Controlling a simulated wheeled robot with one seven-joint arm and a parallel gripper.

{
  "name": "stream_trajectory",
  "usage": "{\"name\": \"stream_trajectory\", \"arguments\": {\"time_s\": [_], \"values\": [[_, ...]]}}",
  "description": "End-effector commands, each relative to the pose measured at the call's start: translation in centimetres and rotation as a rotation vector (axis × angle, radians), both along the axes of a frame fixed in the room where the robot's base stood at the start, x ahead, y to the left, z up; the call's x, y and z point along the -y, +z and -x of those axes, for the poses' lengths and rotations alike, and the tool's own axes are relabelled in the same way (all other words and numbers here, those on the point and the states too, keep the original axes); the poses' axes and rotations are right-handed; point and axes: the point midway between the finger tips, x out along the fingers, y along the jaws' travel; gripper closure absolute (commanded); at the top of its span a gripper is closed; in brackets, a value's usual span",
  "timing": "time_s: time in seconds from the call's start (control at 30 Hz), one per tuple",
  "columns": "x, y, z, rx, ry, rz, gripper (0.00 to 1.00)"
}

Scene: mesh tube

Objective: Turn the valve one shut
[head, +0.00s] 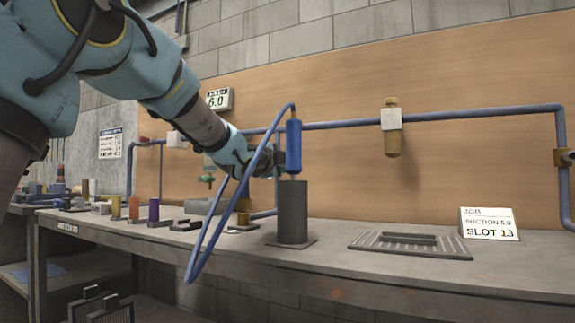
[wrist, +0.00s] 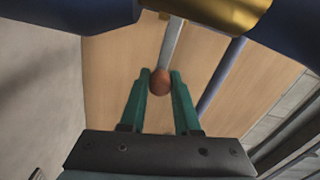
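In the wrist view, a grey valve lever (wrist: 172,42) runs from a brass valve body (wrist: 228,12) down to a reddish-brown ball knob (wrist: 160,82). My gripper (wrist: 160,76) has its green fingers on both sides of this knob, which fills the gap between their tips; they look shut on it. In the head view, my gripper (head: 279,165) is above the bench beside an upright blue cylinder (head: 293,147). The knob and lever do not show there; my arm and the cylinder cover that spot. No label reading valve one is legible.
The blue cylinder, with a looping blue hose (head: 212,232), is above a dark pedestal (head: 292,212). A blue pipe (head: 480,111) with a brass fitting (head: 393,138) crosses the wall board. A slotted tray (head: 365,240) and a sign (head: 489,223) are on the bench.

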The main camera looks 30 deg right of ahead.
Motion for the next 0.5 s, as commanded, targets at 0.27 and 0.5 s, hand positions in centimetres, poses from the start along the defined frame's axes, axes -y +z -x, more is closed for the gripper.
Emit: {"name": "stream_trajectory", "arguments": {"time_s": [0.27,0.5], "values": [[0.02,-0.15,0.01,-0.002,0.0,-0.001,0.39],[-0.04,-0.1,0.03,-0.001,0.0,0.0,0.39]]}}
